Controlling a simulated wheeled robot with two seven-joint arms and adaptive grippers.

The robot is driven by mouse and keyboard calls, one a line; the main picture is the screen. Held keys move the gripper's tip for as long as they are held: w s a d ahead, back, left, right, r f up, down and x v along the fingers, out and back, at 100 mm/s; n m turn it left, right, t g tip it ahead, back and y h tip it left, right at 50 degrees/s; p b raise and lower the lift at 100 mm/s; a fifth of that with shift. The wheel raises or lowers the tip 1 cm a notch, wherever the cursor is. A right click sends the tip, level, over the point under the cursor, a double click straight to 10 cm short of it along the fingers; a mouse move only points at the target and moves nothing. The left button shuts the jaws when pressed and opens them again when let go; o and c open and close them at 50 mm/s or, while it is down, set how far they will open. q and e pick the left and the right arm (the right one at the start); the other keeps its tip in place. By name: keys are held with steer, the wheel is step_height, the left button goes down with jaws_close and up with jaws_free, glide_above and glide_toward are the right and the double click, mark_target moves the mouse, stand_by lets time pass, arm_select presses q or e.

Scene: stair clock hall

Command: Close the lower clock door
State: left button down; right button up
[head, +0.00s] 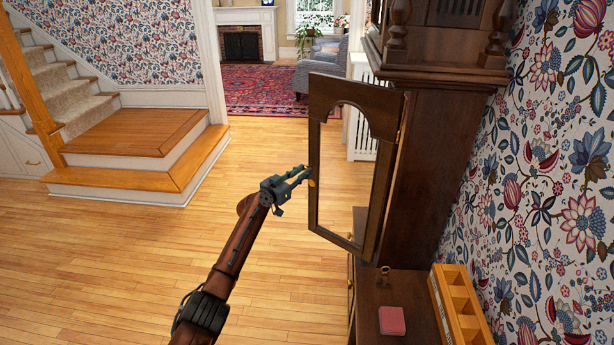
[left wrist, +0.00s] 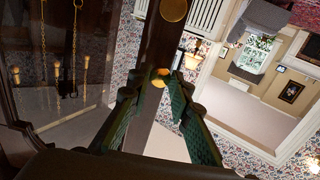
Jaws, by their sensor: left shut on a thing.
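The lower clock door (head: 313,140) is a dark wooden frame with an arched glass pane. It stands open, swung out from the tall dark clock case (head: 425,165). My left gripper (head: 304,175) is at the door's free edge, shut on its small brass knob (head: 311,183). In the left wrist view the green fingers (left wrist: 160,84) meet around the knob (left wrist: 158,80), in front of the door's wooden stile (left wrist: 160,45). Glass with golden chains behind it shows at the left there. My right gripper is in neither view.
Wooden steps (head: 135,180) stand at the left. The wood floor (head: 120,265) around my left arm is clear.

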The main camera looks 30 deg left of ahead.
arm_select(q)
steer(key=shift+r, duration=0.2)
stand_by(0.3)
steer(key=c, duration=2)
jaws_free()
steer(key=shift+o, duration=1.2)
steer(key=shift+f, duration=0.2)
steer(key=shift+s+a+f, duration=0.1)
steer(key=shift+s+a, duration=0.05)
steer(key=shift+s, duration=0.35)
steer(key=s+a, duration=0.1)
steer(key=s, duration=1)
